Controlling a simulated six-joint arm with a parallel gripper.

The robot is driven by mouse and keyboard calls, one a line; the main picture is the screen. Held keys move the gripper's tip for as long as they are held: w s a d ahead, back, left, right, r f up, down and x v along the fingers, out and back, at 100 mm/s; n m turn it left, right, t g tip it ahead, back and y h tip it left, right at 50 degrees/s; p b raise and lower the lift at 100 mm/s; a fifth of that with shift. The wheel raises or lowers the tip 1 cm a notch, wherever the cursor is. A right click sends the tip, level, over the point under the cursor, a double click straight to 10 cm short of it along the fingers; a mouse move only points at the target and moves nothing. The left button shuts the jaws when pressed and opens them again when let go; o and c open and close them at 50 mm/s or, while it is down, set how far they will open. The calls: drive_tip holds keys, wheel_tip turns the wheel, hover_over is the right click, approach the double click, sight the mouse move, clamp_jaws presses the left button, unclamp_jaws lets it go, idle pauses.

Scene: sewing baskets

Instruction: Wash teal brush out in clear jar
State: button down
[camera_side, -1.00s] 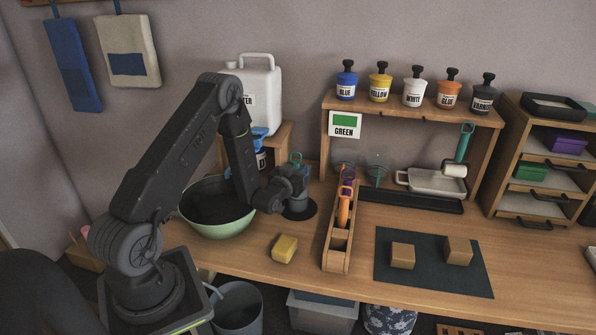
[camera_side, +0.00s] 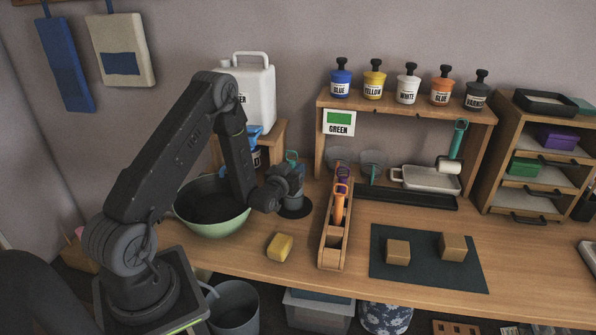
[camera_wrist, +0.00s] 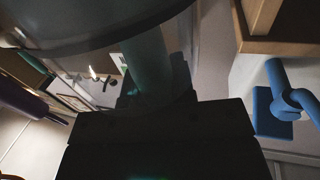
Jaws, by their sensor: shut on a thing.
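My gripper (camera_side: 290,185) is low over the table, just right of the green bowl, and is shut on the teal brush. The brush's lower end is hidden. A dark round disc (camera_side: 296,212) lies on the table under my gripper. Two clear round things (camera_side: 373,160) stand behind the wooden rack; I cannot tell which is the clear jar, or whether it is hidden by my gripper.
The pale green bowl (camera_side: 213,228) is close to my forearm. A yellow sponge (camera_side: 279,247) lies in front. The wooden rack (camera_side: 331,255) holds orange and purple tools. A dark mat (camera_side: 405,277) with two blocks is at right. A white jug (camera_side: 250,92) stands behind.

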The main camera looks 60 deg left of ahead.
drive_tip(key=shift+s+a, duration=0.15)
drive_tip(key=shift+a, duration=0.15)
drive_tip(key=shift+w+d, duration=0.25)
drive_tip(key=shift+d, duration=0.35)
drive_tip(key=shift+w+d, duration=0.25)
drive_tip(key=shift+d, duration=0.3)
drive_tip(key=shift+s+a, duration=0.25)
drive_tip(key=shift+a, duration=0.35)
drive_tip(key=shift+s+a, duration=0.25)
drive_tip(key=shift+a, duration=0.3)
